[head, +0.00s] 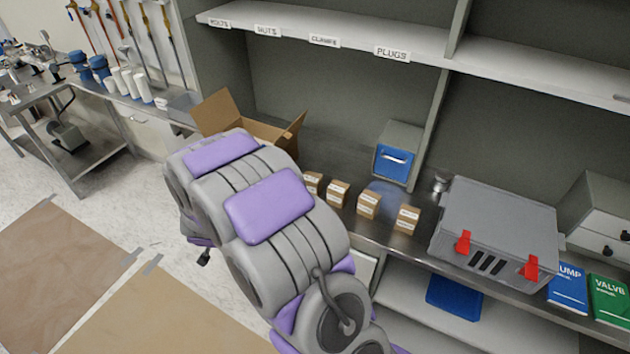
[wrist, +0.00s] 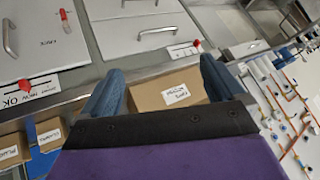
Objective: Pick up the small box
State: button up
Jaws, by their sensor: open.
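A small brown cardboard box (wrist: 152,92) with a white label lies between the two blue fingers of my gripper (wrist: 161,66) in the wrist view. The fingers are apart, one on each side of it; I cannot tell whether either touches it. The dark gripper body hides its lower part. More small labelled boxes stand to the left in the wrist view, such as one box (wrist: 50,133) and another (wrist: 13,149). In the head view several small boxes (head: 368,205) stand in a row on the counter. My arm hides the gripper there.
An open cardboard box (head: 215,112) stands behind my arm. A blue-fronted bin (head: 394,163) stands behind the row. A grey case (head: 500,222) with red latches sits to the right, with blue (head: 568,290) and green (head: 609,298) manuals beyond it. A shelf (head: 330,35) overhangs the counter.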

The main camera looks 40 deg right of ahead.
jog(key=d+f+m+h+p, duration=0.1)
jog(key=d+f+m+h, duration=0.1)
jog(key=d+f+h, duration=0.15)
jog(key=m+h+p, duration=0.1)
jog(key=h+p, duration=0.1)
jog(key=h, duration=0.8)
send_near(309, 186)
jog(key=x, duration=0.5)
jog(key=shift+d+f+b, duration=0.1)
jog(key=shift+d+b, duration=0.2)
jog(key=shift+b, duration=0.05)
jog(key=shift+w+d, duration=0.45)
jog(key=shift+w, duration=0.1)
jog(key=shift+w+r, duration=0.2)
jog(key=shift+r, duration=0.05)
jog(key=x, duration=0.2)
jog(key=b+x, duration=0.1)
jog(key=x, duration=0.2)
jog(key=shift+s+d+f, duration=0.1)
jog(key=shift+s+d, duration=0.05)
jog(key=shift+s, duration=0.3)
jog(key=shift+w+d+b, duration=0.35)
jog(key=shift+a, duration=0.25)
jog(key=shift+d, duration=0.25)
jog(key=c, duration=0.7)
jog(key=shift+a, duration=0.1)
jog(key=c, duration=0.5)
